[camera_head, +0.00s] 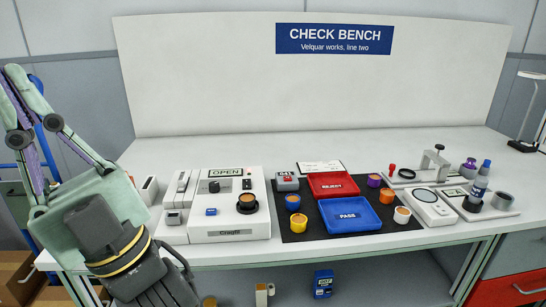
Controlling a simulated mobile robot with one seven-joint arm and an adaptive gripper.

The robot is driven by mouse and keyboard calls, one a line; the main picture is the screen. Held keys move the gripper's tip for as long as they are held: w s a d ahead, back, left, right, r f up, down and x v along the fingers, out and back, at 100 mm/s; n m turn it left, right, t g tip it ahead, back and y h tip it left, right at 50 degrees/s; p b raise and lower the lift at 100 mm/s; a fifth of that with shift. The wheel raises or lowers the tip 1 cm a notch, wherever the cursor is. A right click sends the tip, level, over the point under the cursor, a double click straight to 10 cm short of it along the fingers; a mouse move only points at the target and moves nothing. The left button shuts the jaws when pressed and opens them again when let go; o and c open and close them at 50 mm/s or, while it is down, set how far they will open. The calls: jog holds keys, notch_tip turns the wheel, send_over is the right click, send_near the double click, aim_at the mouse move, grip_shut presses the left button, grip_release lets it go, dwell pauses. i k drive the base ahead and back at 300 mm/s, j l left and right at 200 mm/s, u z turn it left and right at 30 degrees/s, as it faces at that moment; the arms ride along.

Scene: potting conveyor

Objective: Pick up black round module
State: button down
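A black round module (247,204) with an orange-brown top sits in the round seat at the right front of a white machine (228,232) labelled Craqfil. The machine's small display reads OPEN. My gripper (166,288) is at the lower left, in front of the bench edge and to the left of the module, well apart from it. Its fingers run towards the bottom edge of the picture, and I cannot tell how far apart the tips are. I see nothing held in it.
A dark mat (318,234) holds a red REJECT tray (333,197), a blue PASS tray (325,217) and several coloured round modules. White instruments (434,210) stand at the right. A black knob (214,187) rises behind the module's left.

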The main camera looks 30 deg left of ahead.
aim_at(247, 200)
jog(key=i+u, duration=0.1)
jog(key=u, duration=0.25)
jog(key=i+u, duration=0.15)
jog(key=u, duration=0.2)
jog(key=i+u, duration=0.15)
jog(key=u, duration=0.2)
